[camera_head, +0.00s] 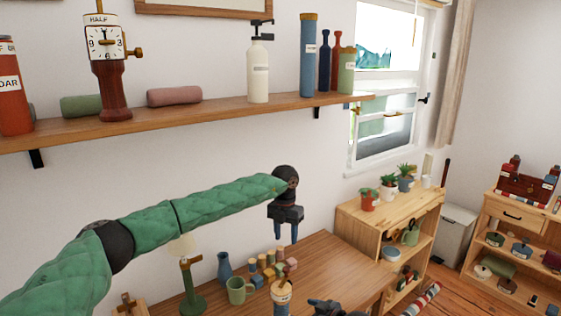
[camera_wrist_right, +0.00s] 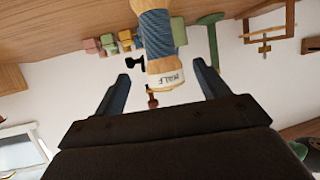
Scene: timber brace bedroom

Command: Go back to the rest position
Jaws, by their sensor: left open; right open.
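My left gripper (camera_head: 285,234) hangs open and empty above the wooden table, its fingers pointing down. My left arm, in a green quilted sleeve, reaches across from the left. My right gripper (camera_wrist_right: 164,76) shows open in the right wrist view. In the head view this object (camera_head: 281,293) stands at the table's front, and only part of my right gripper shows at the bottom edge.
A wall shelf (camera_head: 200,121) with bottles and a clock runs above. A low plant cabinet (camera_head: 400,215) stands at right.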

